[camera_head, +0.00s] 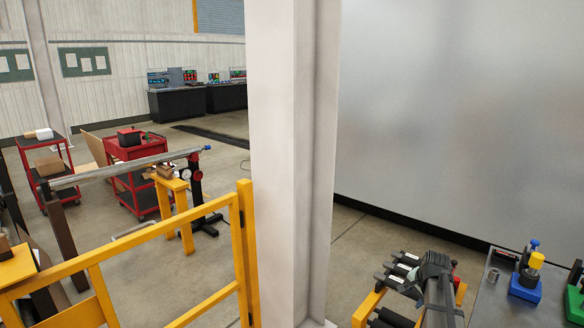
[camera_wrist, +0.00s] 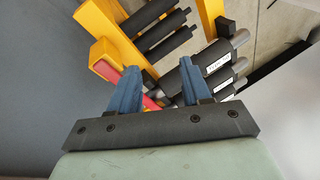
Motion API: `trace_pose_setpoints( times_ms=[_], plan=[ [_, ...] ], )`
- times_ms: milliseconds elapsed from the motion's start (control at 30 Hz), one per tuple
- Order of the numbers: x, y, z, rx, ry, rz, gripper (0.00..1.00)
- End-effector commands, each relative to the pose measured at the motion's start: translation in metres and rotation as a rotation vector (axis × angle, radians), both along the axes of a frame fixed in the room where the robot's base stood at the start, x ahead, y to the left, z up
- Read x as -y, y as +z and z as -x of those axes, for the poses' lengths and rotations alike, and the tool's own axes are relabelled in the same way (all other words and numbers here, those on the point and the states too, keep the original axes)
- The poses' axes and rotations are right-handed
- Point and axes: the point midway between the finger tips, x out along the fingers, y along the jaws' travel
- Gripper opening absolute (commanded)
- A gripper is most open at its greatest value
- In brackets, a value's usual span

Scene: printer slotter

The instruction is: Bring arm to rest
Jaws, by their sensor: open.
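My gripper (camera_wrist: 158,80) is open in the wrist view, with its two blue fingers apart and nothing clearly held between them. Beyond the fingertips is a yellow rack (camera_wrist: 104,55) bearing several dark cylinders (camera_wrist: 160,28). Some of the cylinders at the right carry white labels with print too small to read. A red piece (camera_wrist: 128,78) shows partly behind the left finger. In the head view, my dark arm end (camera_head: 437,280) is at the lower right, over the yellow rack (camera_head: 369,307) and its labelled cylinders (camera_head: 398,270); the fingers cannot be made out there.
A grey bench (camera_head: 492,300) at the right holds a blue block with a yellow top (camera_head: 527,284) and a small metal cylinder (camera_head: 492,275). A white pillar (camera_head: 285,150) stands mid-view. A yellow railing (camera_head: 150,265) and red carts (camera_head: 130,150) are at the left.

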Motion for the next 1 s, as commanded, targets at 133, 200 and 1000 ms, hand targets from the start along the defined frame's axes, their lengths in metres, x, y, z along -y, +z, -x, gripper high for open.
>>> trace_pose_setpoints(
  times_ms=[133,200,1000],
  plan=[
    [-0.083,-0.048,-0.002,-0.081,0.05,-0.129,0.48],
    [-0.121,-0.069,0.002,-0.125,0.072,-0.186,0.48],
    [-0.268,-0.279,0.196,-0.511,0.539,-0.19,0.48]
  ],
)
